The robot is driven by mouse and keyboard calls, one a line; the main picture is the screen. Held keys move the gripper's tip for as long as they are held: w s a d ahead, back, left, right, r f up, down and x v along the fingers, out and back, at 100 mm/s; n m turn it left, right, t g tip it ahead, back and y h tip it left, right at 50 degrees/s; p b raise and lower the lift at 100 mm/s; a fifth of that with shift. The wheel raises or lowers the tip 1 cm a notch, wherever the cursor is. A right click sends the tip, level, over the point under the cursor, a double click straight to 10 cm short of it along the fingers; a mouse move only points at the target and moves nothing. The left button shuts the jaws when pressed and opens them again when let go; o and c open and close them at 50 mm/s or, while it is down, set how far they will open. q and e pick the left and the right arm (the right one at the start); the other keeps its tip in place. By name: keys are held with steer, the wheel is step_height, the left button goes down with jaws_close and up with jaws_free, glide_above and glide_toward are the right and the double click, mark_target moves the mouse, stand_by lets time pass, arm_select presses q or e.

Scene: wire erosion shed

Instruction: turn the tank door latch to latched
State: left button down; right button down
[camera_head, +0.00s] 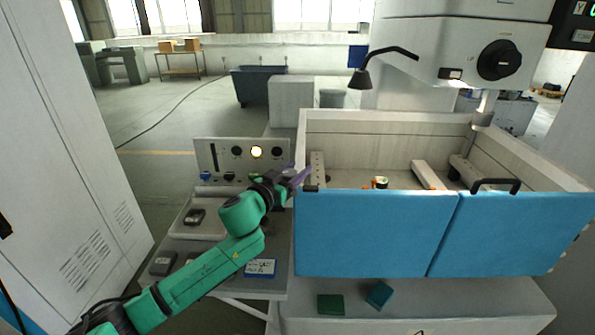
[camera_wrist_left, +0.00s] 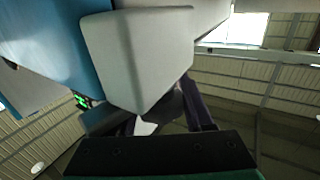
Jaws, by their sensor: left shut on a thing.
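The tank (camera_head: 385,122) has a blue front door (camera_head: 375,232), which stands closed across its front. The tank door latch (camera_head: 311,188) is a small dark part at the door's upper left corner, mostly hidden by my gripper. My left gripper (camera_head: 300,178), with purple fingers, reaches it from the left and is shut on it. In the left wrist view the gripper (camera_wrist_left: 167,108) closes around a dark part under a pale grey block (camera_wrist_left: 137,55), with the blue door (camera_wrist_left: 45,40) at upper left. The latch's exact angle cannot be told. My right gripper is not in view.
A black handle (camera_head: 495,184) sits on the door's right part. A lamp (camera_head: 362,79) and the machine head (camera_head: 455,50) overhang the tank. A tall white cabinet (camera_head: 65,130) stands at left.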

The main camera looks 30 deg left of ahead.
arm_select(q)
steer(key=n+y, duration=0.1)
steer(key=n+y+b, duration=0.1)
steer(key=shift+a+f+y, duration=0.15)
steer(key=shift+a+y, duration=0.05)
steer(key=shift+y, duration=0.2)
steer(key=n+g+y+b, duration=0.1)
steer(key=n+y+b, duration=0.1)
steer(key=y+b, duration=0.1)
steer(key=a+n+g+y+b, duration=0.1)
steer(key=n+g+y+b, duration=0.1)
steer(key=n+y+b, duration=0.1)
steer(key=n+g+y+b, duration=0.1)
steer(key=n+y+b, duration=0.1)
steer(key=y+b, duration=0.2)
steer(key=shift+s+a+f+n+g+y, duration=0.1)
steer(key=shift+s+a+n+g+y, duration=0.2)
steer(key=shift+s+a+y, duration=0.15)
steer(key=shift+a+n+g+y+b, duration=0.1)
steer(key=shift+n+g+y+b, duration=0.7)
steer(key=shift+b, duration=0.3)
steer(key=shift+s+a+r+y, duration=0.1)
steer(key=shift+r+y, duration=0.15)
steer(key=shift+r, duration=0.05)
steer(key=shift+g, duration=0.4)
steer(key=shift+c, duration=1.4)
jaws_free()
